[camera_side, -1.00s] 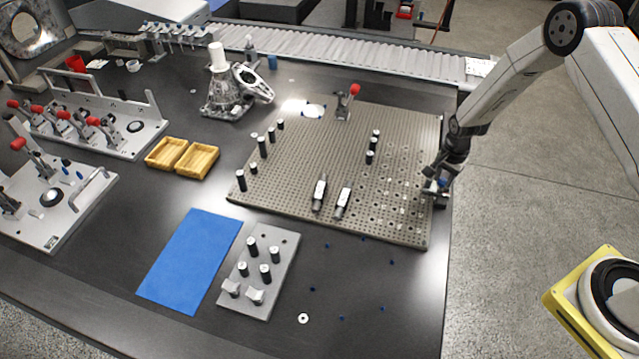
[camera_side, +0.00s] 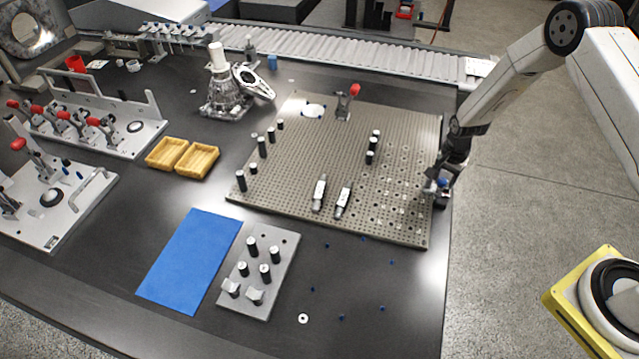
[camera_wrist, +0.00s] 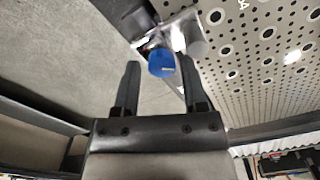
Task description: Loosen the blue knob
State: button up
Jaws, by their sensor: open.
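The blue knob (camera_wrist: 161,62) shows in the wrist view, on a metal fitting (camera_wrist: 185,32) at the edge of the perforated plate. In the side view the blue knob (camera_side: 442,183) is a small blue spot at the plate's right edge, partly covered by my gripper (camera_side: 436,186). In the wrist view my gripper (camera_wrist: 161,75) is open, with one dark finger on each side of the knob. The knob appears between the fingertips. I cannot tell whether either finger touches it.
The perforated plate (camera_side: 320,140) carries several dark posts and a red-tipped clamp (camera_side: 348,95). Bare floor (camera_side: 540,160) lies right of the table. A blue mat (camera_side: 190,260) and a grey block with posts (camera_side: 285,255) lie in front, with small blue pieces scattered nearby.

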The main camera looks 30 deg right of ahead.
jog(key=shift+w+a+m, duration=0.15)
jog(key=shift+w+m, duration=0.05)
jog(key=shift+m, duration=0.1)
